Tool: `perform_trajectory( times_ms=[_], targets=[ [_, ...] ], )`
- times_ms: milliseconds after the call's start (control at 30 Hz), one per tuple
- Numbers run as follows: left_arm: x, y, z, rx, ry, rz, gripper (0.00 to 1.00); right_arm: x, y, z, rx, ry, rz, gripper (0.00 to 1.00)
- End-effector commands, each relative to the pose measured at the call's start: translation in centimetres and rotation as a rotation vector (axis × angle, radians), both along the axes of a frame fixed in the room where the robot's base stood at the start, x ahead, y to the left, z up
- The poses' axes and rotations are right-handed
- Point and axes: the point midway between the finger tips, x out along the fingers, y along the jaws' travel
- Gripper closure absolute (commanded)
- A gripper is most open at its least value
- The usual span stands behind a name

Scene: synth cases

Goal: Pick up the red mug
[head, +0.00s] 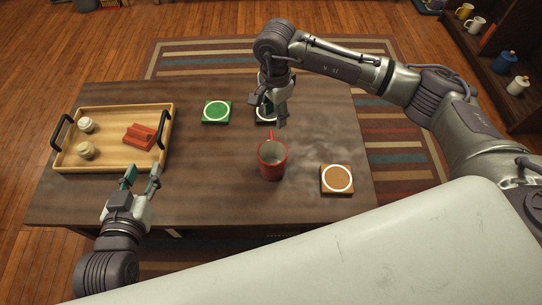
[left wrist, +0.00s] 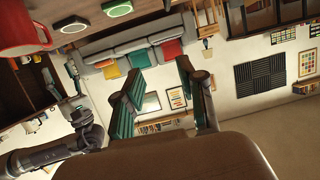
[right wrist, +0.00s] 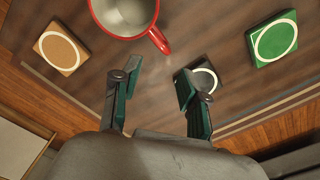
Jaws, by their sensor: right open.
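The red mug (head: 272,164) stands upright on the dark wooden table, its red handle pointing to the back. It looks empty, with a pale inside. My right gripper (head: 274,116) is above the table just behind the mug, pointing down, and is open. In the right wrist view the mug (right wrist: 130,33) is at the top, its handle just beyond the gap between the open fingers (right wrist: 158,92), with nothing between them. My left gripper (head: 142,177) is open and empty by the tray's front right corner. The left wrist view shows part of the mug (left wrist: 22,30) at the upper left.
A wooden tray (head: 64,165) with black handles holds a red object (head: 140,136) and two small pale jars. A green coaster (head: 217,112) and a brown coaster (head: 337,180) lie on the table. A black coaster (right wrist: 205,76) is partly hidden by my right gripper.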

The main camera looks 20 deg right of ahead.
Motion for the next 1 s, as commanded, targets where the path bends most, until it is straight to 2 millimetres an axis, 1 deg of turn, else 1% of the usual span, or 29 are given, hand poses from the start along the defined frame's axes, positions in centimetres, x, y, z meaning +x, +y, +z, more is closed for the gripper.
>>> perform_trajectory(
  times_ms=[33, 100, 200, 300, 567, 667, 800, 900, 1000],
  targets=[
    [0.4, -0.2, 0.5, -0.012, -0.050, -0.003, 0.60, -0.2, 0.1, -1.5, 0.001, 0.004, 0.000, 0.56],
    [0.9, -0.6, 1.9, -0.032, -0.130, -0.009, 0.60, -0.2, 0.2, -3.0, 0.003, 0.005, -0.001, 0.56],
    [1.3, -1.0, 3.7, -0.059, -0.236, -0.016, 0.60, -0.1, 0.2, -4.8, 0.004, 0.004, -0.001, 0.56],
    [1.5, -1.3, 5.2, -0.080, -0.317, -0.021, 0.60, -0.1, 0.2, -6.0, 0.005, 0.003, -0.001, 0.56],
    [1.5, -1.5, 7.1, -0.108, -0.424, -0.027, 0.60, -0.1, 0.3, -7.5, 0.008, 0.003, -0.001, 0.56],
    [1.3, -1.7, 8.6, -0.132, -0.518, -0.032, 0.60, -0.1, 0.4, -8.7, 0.007, 0.004, -0.002, 0.56],
    [0.6, -1.9, 11.1, -0.173, -0.670, -0.040, 0.60, 0.0, 0.4, -10.4, 0.007, 0.004, -0.001, 0.56],
    [0.1, -2.0, 12.5, -0.197, -0.752, -0.045, 0.60, 0.0, 0.4, -11.4, 0.008, 0.003, -0.002, 0.56],
    [-0.3, -2.0, 13.3, -0.210, -0.800, -0.048, 0.60, 0.1, 0.4, -11.9, 0.008, 0.002, -0.001, 0.56]
  ],
)
